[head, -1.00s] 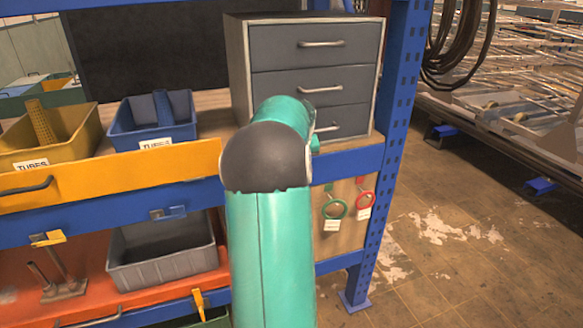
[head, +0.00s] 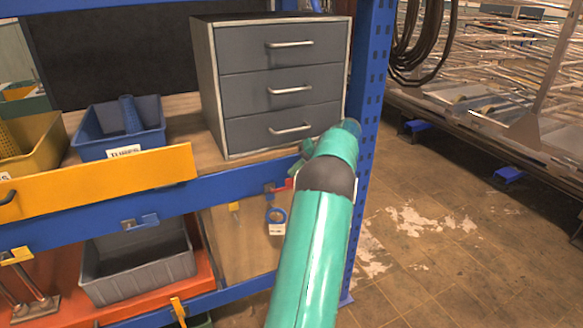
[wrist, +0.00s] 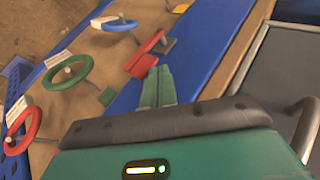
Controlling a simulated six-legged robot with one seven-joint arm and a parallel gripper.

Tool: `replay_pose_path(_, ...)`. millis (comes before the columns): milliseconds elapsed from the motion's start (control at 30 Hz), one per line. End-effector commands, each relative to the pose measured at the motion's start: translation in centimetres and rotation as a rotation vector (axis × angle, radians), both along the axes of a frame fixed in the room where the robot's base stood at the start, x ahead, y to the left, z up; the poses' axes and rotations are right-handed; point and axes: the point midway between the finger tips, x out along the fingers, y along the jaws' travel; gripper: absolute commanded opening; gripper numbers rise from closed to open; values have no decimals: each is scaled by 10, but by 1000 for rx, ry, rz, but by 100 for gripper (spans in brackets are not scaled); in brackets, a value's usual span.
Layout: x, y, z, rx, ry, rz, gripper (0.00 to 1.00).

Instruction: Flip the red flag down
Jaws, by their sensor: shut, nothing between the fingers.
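The red flag (wrist: 147,43) shows in the wrist view at the edge of the blue rail (wrist: 196,38), with a grey block beside it. My gripper (wrist: 158,70) is shut and empty. Its green fingertips are right beside the lower end of the red flag; I cannot tell whether they touch. In the head view only a small red patch, likely the flag (head: 288,184), shows on the blue rail beside my arm. My gripper is mostly hidden there behind my arm.
A green flag (wrist: 107,96) and hanging rings in green (wrist: 80,80), red (wrist: 33,128) and blue are near the rail. A grey drawer cabinet (head: 235,100) stands above. The yellow drawer (head: 120,176) sticks out at left.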

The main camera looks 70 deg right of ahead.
Motion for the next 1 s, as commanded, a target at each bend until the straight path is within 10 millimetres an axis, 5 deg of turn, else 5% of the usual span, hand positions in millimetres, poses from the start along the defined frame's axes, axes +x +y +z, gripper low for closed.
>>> replay_pose_path(1000,-4,-5,-10,-3,7,-2,0)
